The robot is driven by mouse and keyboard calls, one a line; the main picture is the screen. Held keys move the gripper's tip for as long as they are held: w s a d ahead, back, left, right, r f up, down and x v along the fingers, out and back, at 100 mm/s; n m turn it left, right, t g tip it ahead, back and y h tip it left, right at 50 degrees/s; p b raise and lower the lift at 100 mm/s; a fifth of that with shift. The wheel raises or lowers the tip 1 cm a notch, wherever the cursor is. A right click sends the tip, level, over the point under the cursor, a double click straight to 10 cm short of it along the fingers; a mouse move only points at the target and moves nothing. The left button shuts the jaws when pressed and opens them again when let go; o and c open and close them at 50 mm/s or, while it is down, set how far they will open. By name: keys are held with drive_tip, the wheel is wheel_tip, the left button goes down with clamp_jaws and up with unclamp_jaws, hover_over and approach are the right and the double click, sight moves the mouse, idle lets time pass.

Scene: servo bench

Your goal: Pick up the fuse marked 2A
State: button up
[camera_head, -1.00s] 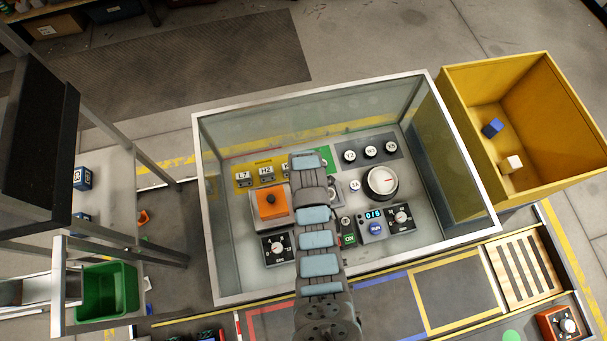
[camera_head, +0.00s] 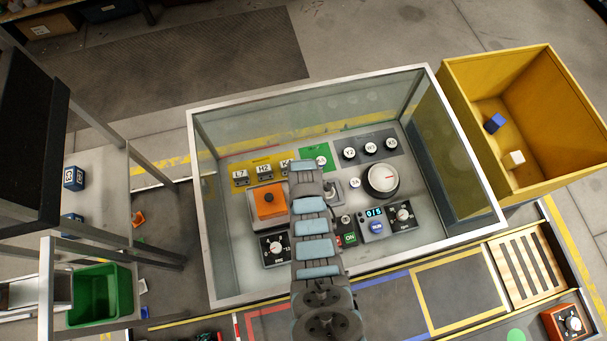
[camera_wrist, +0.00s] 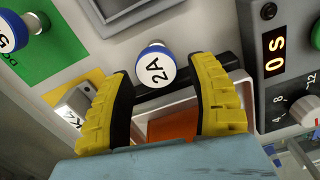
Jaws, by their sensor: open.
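The fuse marked 2A (camera_wrist: 157,68) shows in the wrist view, with a round white face, black lettering and a blue rim. It sits upper centre, in front of a dark strip. My gripper (camera_wrist: 163,78) is open, with one yellow, black-lined finger on each side of the fuse in the picture. I see no clear contact, and the depth between fingertips and fuse is hard to judge. In the head view my arm covers the gripper, and I cannot make out the 2A fuse there.
Glass walls with a metal rim (camera_head: 345,88) surround the panel. An orange block (camera_head: 269,202), a large dial (camera_head: 382,180) and a display box (camera_head: 373,222) stand near my arm. A green plate with another round piece (camera_wrist: 14,30) and a K4 tag (camera_wrist: 74,112) lie left in the wrist view.

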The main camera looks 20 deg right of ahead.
drive_tip(key=shift+w+d+f+b, duration=0.1)
drive_tip(key=shift+d+f+b, duration=0.05)
drive_tip(key=shift+f+b, duration=1.35)
drive_tip(key=shift+f, duration=1.05)
clamp_jaws()
